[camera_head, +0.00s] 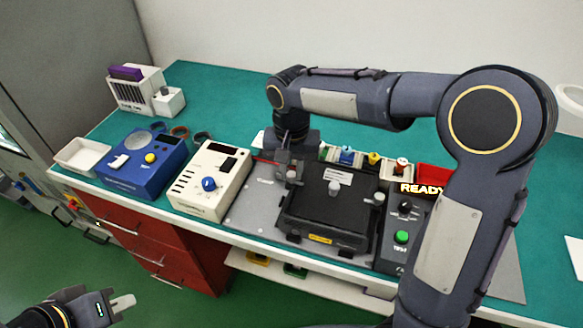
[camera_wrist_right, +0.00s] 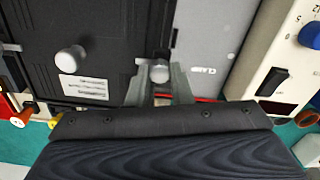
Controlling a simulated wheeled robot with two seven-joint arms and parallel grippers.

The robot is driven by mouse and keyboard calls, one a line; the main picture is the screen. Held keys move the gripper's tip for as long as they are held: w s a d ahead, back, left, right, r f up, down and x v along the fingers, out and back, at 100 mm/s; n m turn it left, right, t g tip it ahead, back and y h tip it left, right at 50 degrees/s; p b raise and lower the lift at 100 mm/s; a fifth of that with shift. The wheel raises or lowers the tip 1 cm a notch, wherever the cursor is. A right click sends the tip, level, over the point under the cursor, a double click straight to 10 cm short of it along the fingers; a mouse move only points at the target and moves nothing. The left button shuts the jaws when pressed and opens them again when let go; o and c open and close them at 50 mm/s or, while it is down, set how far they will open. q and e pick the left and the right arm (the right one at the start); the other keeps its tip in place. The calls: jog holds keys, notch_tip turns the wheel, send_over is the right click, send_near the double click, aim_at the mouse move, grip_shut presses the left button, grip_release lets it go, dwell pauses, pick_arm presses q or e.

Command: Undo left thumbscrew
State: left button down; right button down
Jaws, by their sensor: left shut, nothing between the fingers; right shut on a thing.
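The black fixture box (camera_head: 325,215) lies on a grey plate on the bench. The left thumbscrew (camera_wrist_right: 159,71), a silver round knob, is at the box's side edge in the right wrist view. My right gripper (camera_head: 291,172) comes down over it from above, its fingers (camera_wrist_right: 160,88) shut on it, one on each side. In the head view the gripper partly hides this thumbscrew. A central silver knob (camera_head: 335,188) stands on the lid and a right thumbscrew (camera_head: 379,198) is at the other side. My left gripper (camera_head: 122,304) is shut and empty, low at the left, away from the bench.
Left of the fixture stand a white device (camera_head: 215,165) with a blue knob and a blue device (camera_head: 140,165). A control box (camera_head: 400,220) with a green button and READY sign is on the right. Coloured small parts (camera_head: 347,155) line the back. My right arm spans above them.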

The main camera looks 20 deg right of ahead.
jog(key=shift+n, duration=0.3)
jog(key=n+p, duration=0.1)
jog(key=n, duration=0.2)
jog(key=shift+r+n, duration=0.1)
jog(key=shift+n, duration=0.2)
jog(key=n+p, duration=0.1)
jog(key=n, duration=0.3)
jog(key=shift+n, duration=0.3)
jog(key=n+p, duration=0.1)
jog(key=n, duration=0.3)
jog(key=n+p, duration=0.1)
jog(key=n, duration=0.4)
jog(key=shift+p, duration=0.3)
jog(key=shift+a, duration=0.1)
jog(key=c, duration=1.3)
grip_release()
